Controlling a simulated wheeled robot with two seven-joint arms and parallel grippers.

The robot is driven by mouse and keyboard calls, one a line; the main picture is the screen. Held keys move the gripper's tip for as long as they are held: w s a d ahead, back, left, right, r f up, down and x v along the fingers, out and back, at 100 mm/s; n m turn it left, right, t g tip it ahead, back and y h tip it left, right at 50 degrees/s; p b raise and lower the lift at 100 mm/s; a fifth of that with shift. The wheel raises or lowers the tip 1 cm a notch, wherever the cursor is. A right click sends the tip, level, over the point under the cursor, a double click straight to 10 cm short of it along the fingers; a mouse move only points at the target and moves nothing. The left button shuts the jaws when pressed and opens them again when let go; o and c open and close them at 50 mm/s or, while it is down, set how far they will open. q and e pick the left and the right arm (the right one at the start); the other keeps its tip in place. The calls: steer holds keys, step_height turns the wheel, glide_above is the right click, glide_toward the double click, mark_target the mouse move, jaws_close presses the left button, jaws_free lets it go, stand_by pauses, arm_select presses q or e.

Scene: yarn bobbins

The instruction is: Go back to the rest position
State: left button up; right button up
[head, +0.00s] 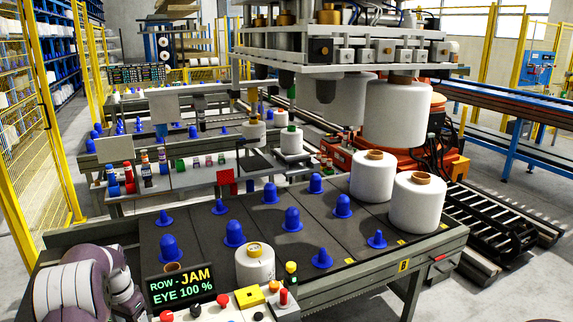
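Neither of my grippers shows in the head view. A rounded white and mauve link, which looks like part of my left arm, fills the lower left corner; its gripper end is not visible. The near table (340,250) has a dark top with several blue pegs (292,219) standing on it. Two large white yarn bobbins (416,203) stand at its right end. A smaller white bobbin (255,264) stands near its front edge.
A sign (180,286) reading "ROW - JAM EYE 100 %" stands at the front, beside a panel with coloured buttons (283,297). An overhead frame (340,71) hangs with a large bobbin (397,112) under it. Yellow fencing (25,150) runs along the left.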

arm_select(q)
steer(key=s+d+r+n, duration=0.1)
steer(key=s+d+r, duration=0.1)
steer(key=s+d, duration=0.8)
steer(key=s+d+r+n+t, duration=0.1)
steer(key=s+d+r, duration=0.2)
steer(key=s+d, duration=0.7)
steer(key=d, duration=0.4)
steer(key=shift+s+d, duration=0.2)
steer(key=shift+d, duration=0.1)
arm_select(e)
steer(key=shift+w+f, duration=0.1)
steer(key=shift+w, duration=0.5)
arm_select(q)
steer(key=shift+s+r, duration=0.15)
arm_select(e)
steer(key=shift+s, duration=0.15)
